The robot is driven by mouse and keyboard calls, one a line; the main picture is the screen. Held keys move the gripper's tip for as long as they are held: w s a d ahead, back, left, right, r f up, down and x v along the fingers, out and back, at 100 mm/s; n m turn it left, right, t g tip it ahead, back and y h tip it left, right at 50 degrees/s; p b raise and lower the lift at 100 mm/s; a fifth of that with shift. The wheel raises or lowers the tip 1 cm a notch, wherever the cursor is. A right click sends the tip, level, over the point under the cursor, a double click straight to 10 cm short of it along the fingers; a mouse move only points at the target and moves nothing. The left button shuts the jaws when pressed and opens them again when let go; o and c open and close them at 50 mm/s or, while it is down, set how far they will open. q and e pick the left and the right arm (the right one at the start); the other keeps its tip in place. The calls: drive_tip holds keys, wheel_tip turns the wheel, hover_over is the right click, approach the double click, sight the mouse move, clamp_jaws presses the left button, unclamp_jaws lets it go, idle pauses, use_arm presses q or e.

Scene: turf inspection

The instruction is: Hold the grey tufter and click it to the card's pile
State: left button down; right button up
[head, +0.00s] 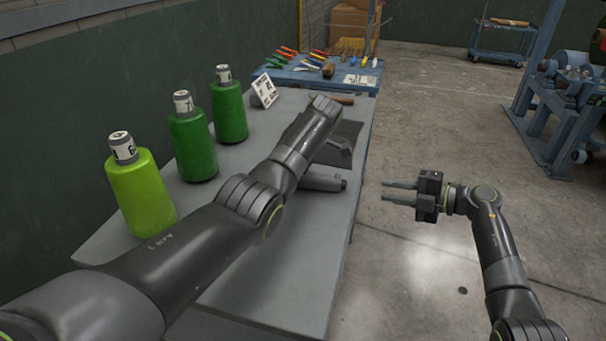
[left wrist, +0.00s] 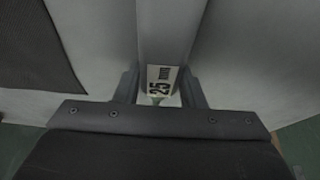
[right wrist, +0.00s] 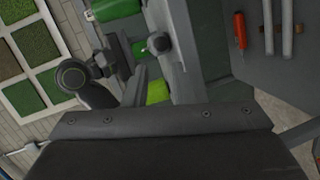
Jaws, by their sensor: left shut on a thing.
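The grey tufter (left wrist: 170,35) fills the middle of the left wrist view, with a white label reading 25 on it. My left gripper (left wrist: 160,84) is shut on it. In the head view a grey cylindrical body (head: 323,181), which looks like the tufter, shows past my left forearm, over the table; the grip itself is mostly hidden. A small white printed card (head: 264,90) leans upright on the table beyond the cones; its print is too small to read, and no pile can be made out on it. My right gripper (head: 401,192) is open and empty, right of the table.
A blue bench (head: 310,78) with tools is behind the grey table (head: 270,295). Turf swatches (right wrist: 38,48) show in the right wrist view.

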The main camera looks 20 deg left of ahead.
drive_tip(key=w+r+m+t, duration=0.1)
drive_tip(key=r, duration=0.1)
drive_tip(key=w+r+m+t+y, duration=0.1)
drive_tip(key=w+r+t, duration=0.1)
drive_tip(key=r, duration=0.1)
drive_tip(key=w+r+m+t, duration=0.1)
drive_tip(key=r+t, duration=0.1)
drive_tip(key=r, duration=0.1)
drive_tip(key=shift+w+y, duration=0.3)
drive_tip(key=shift+y, duration=0.1)
clamp_jaws()
drive_tip(key=w+d+r+m+t+h, duration=0.55)
drive_tip(key=m+h, duration=0.25)
drive_tip(key=m, duration=0.4)
drive_tip(key=w+d+r+m+t+h, duration=0.45)
drive_tip(key=d+m+t+h, duration=0.3)
drive_tip(key=m, duration=0.45)
drive_tip(key=s+a+f+m+g+y, duration=0.1)
drive_tip(key=s+a+f+g+y, duration=0.1)
drive_tip(key=s+a+f+g, duration=0.3)
drive_tip(key=s+a+f+m+g+y, duration=0.1)
drive_tip(key=s+a+f+g+y, duration=0.1)
drive_tip(key=s+a+f+g, duration=0.3)
drive_tip(key=s+a+g, duration=0.3)
drive_tip(key=s+g, duration=0.3)
drive_tip(key=g, duration=0.1)
drive_tip(key=shift+s+f, duration=0.15)
drive_tip(key=shift+f, duration=0.05)
drive_tip(key=shift+y, duration=0.25)
